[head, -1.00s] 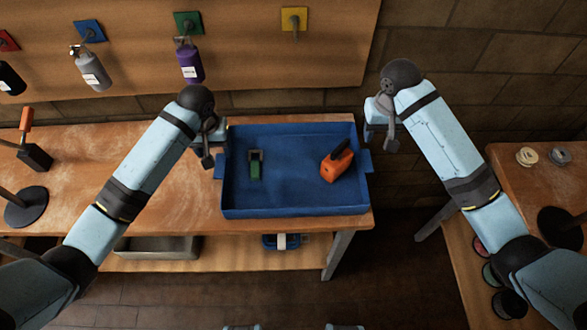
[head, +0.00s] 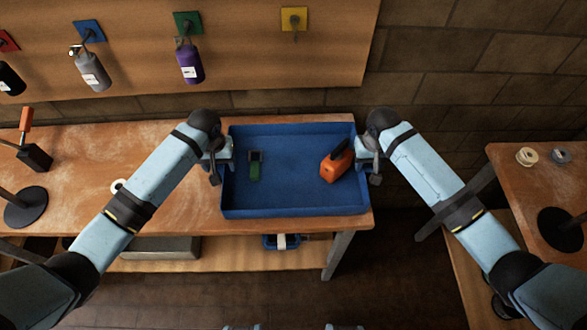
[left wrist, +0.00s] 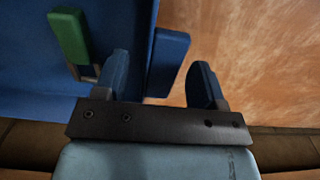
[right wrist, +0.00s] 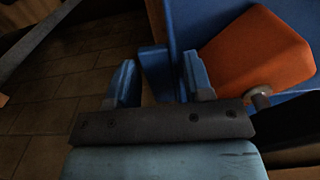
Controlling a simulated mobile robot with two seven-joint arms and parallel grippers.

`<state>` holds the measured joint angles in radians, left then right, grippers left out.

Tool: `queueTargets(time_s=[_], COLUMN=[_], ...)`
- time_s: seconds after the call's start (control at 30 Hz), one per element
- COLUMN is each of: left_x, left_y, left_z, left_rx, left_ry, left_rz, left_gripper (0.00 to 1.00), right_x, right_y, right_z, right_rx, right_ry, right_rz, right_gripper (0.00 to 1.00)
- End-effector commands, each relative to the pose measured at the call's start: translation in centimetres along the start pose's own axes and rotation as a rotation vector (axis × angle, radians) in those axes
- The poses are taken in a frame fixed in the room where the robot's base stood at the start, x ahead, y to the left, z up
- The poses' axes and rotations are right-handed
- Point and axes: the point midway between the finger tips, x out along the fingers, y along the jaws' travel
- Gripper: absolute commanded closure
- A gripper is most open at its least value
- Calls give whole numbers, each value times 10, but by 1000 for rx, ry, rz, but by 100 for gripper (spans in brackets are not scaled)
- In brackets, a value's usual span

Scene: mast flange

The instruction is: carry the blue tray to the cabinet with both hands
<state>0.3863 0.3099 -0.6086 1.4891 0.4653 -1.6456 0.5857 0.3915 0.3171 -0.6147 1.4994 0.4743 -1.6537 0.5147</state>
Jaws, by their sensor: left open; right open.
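The blue tray (head: 290,200) sits flat near the right end of the wooden bench. It holds a green tool (head: 256,168) and an orange tool (head: 336,164). My left gripper (head: 222,157) is open at the left side; its wrist view shows the tray's blue handle (left wrist: 168,62) between its fingers (left wrist: 161,82). My right gripper (head: 367,158) is open at the right side; its wrist view shows the other handle (right wrist: 155,72) between its fingers (right wrist: 158,82). Both grippers partly hide the handles in the head view. I cannot identify a cabinet.
A second wooden surface (head: 520,185) with rolls and a dark round base (head: 562,228) stands at right, across a floor gap (head: 400,260). Bottles (head: 190,62) hang on the back board. A dark stand (head: 25,206) is on the bench at left.

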Motion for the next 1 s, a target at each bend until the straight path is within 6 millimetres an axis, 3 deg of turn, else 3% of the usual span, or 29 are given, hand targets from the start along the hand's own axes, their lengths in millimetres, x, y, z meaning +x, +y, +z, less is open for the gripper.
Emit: queueTargets(time_s=[0.43, 0.63, 0.73, 1.0], left_x=[6, 6, 5, 3], left_y=[0, 0, 0, 0], left_z=[0, 0, 0, -1], left_rx=[0, 0, 0, 0], left_ry=[0, 0, 0, 2], left_rz=[0, -1, 0, 0], left_gripper=[36, 80, 100, 100], right_x=[10, 10, 10, 7], right_y=[0, 0, 0, 0], right_z=[0, 0, 0, -1], right_rx=[0, 0, 0, 0], right_ry=[0, 0, 0, 2], right_rz=[0, 0, 0, -1], right_gripper=[53, 97, 100, 100])
